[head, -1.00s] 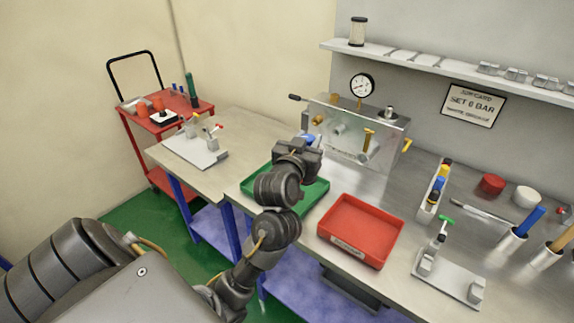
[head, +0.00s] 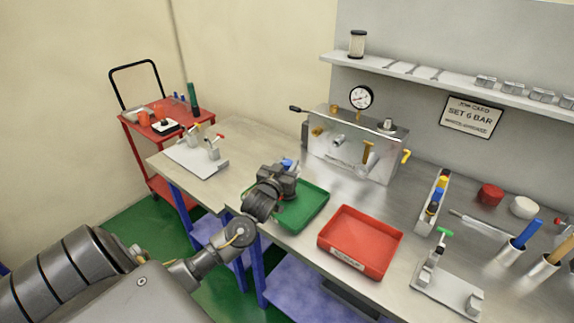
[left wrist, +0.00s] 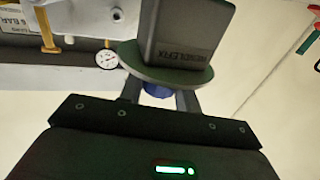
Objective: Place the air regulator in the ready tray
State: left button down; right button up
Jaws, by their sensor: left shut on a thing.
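My left gripper (head: 286,168) is over the far left part of the green tray (head: 312,215). It is shut on the air regulator, of which a small blue part (head: 287,162) shows beside the gripper in the head view. In the left wrist view the air regulator (left wrist: 188,35) is a dark grey block with lettering, a grey-green disc and a blue part between the fingers (left wrist: 158,92). The gripper and wrist hide part of the green tray; what I see of its floor is empty. My right gripper is not in view.
An empty red tray (head: 328,248) with a label stands right of the green one. A metal panel with a gauge (head: 361,97) stands behind. A clamp fixture (head: 450,283) and cups stand at right. A side table (head: 240,135) and red cart (head: 135,135) are at left.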

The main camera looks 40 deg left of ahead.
pick_arm(q)
jog(key=shift+a+f, duration=0.1)
jog(key=shift+f, duration=0.35)
jog(key=c, duration=1)
grip_release()
jog(key=shift+f, duration=0.15)
jog(key=shift+b+v, duration=1.35)
jog(key=shift+v, duration=4.7)
